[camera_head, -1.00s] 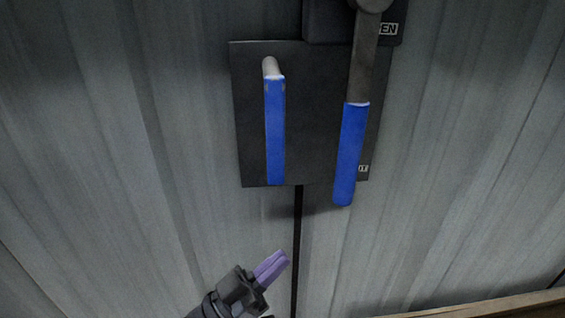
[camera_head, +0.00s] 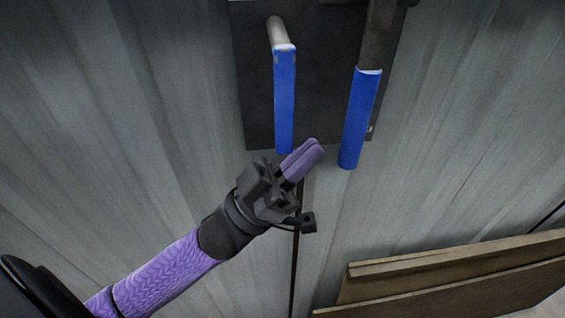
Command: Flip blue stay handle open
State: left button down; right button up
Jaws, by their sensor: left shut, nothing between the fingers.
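Two blue handles hang in front of a dark plate (camera_head: 325,95) on a grey corrugated wall. The left blue handle (camera_head: 284,100) hangs straight down from a pale metal stub. The right blue handle (camera_head: 360,118) is the lower part of a dark metal lever (camera_head: 379,38) and slants slightly down to the left. My left gripper (camera_head: 316,146) has purple fingers, pressed together with nothing between them. Its tips are in the gap between the lower ends of the two handles, apart from the right one. Contact with the left handle cannot be told. My right gripper is not in view.
Brown boards (camera_head: 430,275) lean at the lower right, near the wall. A dark vertical seam (camera_head: 296,245) runs down the grey wall (camera_head: 160,120) below the plate. The wall to the left is clear.

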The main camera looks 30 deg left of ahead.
aim_at(347, 118)
pick_arm(q)
jog(key=shift+p+x, duration=0.4)
jog(key=shift+x, duration=1.15)
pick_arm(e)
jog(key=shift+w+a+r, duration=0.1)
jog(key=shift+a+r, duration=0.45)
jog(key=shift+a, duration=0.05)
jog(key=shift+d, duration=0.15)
